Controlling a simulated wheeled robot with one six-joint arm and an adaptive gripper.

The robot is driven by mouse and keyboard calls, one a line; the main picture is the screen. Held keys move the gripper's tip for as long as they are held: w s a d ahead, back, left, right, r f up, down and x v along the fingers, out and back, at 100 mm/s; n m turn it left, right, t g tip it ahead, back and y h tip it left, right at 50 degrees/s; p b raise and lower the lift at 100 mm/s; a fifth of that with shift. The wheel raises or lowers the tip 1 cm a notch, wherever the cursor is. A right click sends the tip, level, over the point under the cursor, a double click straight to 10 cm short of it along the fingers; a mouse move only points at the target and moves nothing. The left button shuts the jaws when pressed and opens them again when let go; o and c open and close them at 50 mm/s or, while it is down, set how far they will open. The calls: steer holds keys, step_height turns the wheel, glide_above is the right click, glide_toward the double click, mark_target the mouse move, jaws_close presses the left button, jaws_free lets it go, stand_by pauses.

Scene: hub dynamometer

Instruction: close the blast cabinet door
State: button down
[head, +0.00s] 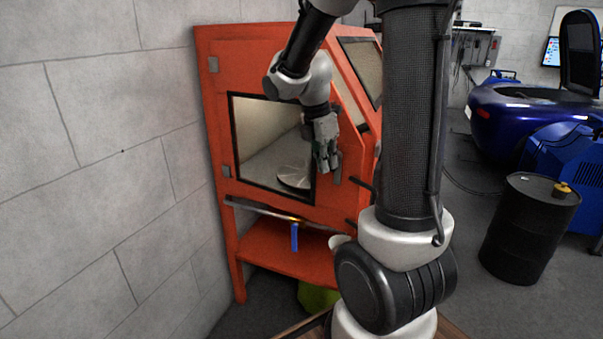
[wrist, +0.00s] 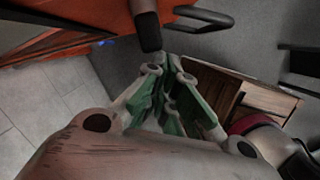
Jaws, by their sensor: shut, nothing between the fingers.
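The orange blast cabinet (head: 285,258) stands against the wall in the head view. Its side door (head: 218,110) has a dark-framed window, with hinge plates at the left. The door looks flush or nearly flush with the cabinet; my arm hides part of its right edge, so I cannot tell if a small gap is left. My gripper (head: 326,166) is in front of the door's right part, fingers together and empty, beside a grey handle (head: 338,166). In the wrist view, the green-padded fingers (wrist: 168,108) are near a dark bar end (wrist: 148,32) and the orange cabinet (wrist: 75,25).
A blue hook (head: 295,237) hangs under the cabinet's window. A black drum (head: 530,228) and a blue machine (head: 565,165) stand at the right. A wooden drawer unit (wrist: 235,100) is close to my gripper in the wrist view. Grey floor shows between the cabinet and the drum.

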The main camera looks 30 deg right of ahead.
mark_target(341, 152)
steer(key=w+d, duration=0.1)
steer(key=d, duration=0.3)
steer(key=w+d, duration=0.1)
steer(key=d, duration=0.1)
steer(key=shift+w+d, duration=0.35)
steer(key=shift+w+d+r, duration=0.15)
steer(key=shift+w+d, duration=0.2)
steer(key=shift+d, duration=0.2)
steer(key=shift+w, duration=0.1)
